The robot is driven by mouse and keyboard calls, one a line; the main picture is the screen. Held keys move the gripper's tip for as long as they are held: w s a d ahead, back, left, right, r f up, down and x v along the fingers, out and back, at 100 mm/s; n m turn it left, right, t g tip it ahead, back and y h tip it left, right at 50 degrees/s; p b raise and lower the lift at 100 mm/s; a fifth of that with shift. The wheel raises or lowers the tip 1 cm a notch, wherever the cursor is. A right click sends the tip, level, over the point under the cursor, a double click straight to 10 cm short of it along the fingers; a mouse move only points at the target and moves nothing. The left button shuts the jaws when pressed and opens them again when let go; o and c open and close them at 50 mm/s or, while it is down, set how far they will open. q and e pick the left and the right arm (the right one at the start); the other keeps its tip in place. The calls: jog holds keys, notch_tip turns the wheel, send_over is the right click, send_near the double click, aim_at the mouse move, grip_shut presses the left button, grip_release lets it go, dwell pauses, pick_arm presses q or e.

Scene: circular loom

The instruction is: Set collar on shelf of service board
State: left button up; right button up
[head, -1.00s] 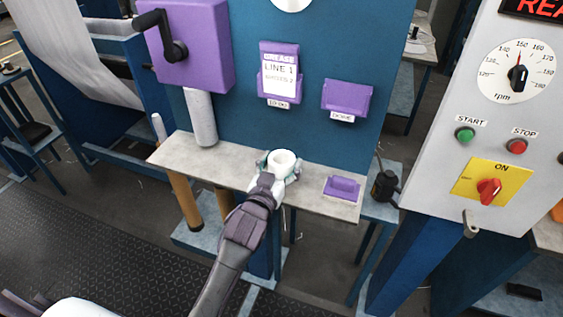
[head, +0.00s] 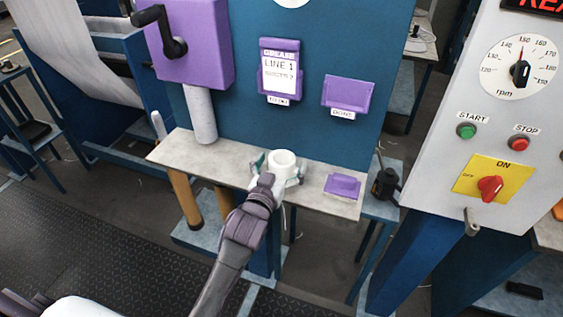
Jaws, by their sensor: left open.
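The white ring-shaped collar (head: 282,161) stands on the grey shelf (head: 225,163) of the blue service board (head: 240,85), near the shelf's middle. My left gripper (head: 277,172) is at the collar, with its fingers spread to either side of it and apart from it. The gripper's body hides the lower front of the collar. My right gripper is not in view.
A purple block (head: 342,186) sits on the shelf's right part. Above are a purple card holder (head: 279,72) and an empty purple holder (head: 347,95). A purple box with a black crank (head: 172,45) is at upper left. A control panel (head: 480,120) stands at right.

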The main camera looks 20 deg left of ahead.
pick_arm(q)
jog(key=shift+s, duration=0.1)
jog(key=s, duration=1.1)
jog(key=shift+s+a, duration=0.2)
jog(key=shift+s, duration=0.2)
